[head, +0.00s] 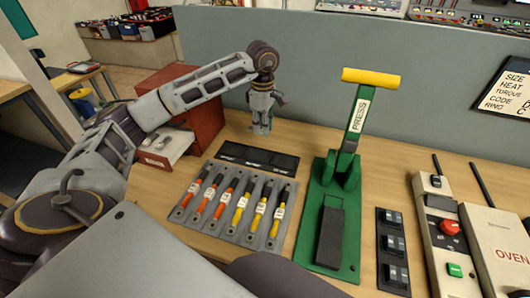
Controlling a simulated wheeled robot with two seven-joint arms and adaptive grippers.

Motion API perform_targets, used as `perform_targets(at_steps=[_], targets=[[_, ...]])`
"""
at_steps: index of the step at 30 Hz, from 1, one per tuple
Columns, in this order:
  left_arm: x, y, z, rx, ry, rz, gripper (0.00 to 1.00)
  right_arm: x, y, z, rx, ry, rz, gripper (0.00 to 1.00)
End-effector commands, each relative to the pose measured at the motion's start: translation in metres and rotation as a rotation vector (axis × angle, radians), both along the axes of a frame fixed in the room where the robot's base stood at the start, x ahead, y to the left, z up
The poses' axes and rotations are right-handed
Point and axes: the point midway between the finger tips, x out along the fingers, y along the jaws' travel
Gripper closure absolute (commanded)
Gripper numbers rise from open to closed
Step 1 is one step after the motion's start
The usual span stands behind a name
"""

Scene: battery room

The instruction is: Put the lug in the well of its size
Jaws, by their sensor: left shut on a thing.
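My left gripper (262,128) points down over the table in front of the grey partition, just behind the black strip. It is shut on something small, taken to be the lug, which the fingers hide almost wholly. The black strip (258,158) has several labelled sections lying flat; I cannot make out wells or sizes in it. A grey rack (195,219) in front of it holds several pieces with orange or yellow sleeves and white tags. A black block (392,247) with several labelled squares lies right of the press. My right gripper is not in view.
A green press (323,225) with a yellow handle (371,78) stands right of the rack. A red cabinet (196,105) with an open drawer (166,148) stands left. A button box (440,230) and an oven (495,250) are at right. A sign (510,88) hangs on the partition (310,75).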

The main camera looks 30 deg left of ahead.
Motion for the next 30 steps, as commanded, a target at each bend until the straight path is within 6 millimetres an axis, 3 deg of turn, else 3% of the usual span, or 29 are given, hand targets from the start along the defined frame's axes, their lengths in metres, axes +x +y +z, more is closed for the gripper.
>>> perform_targets(at_steps=[17,30], targets=[[0.000,0.001,-0.003,0.000,0.002,0.010,1.00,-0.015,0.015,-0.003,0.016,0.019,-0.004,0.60],[-0.001,0.001,-0.054,-0.001,0.003,0.011,1.00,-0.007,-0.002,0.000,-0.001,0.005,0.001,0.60]])
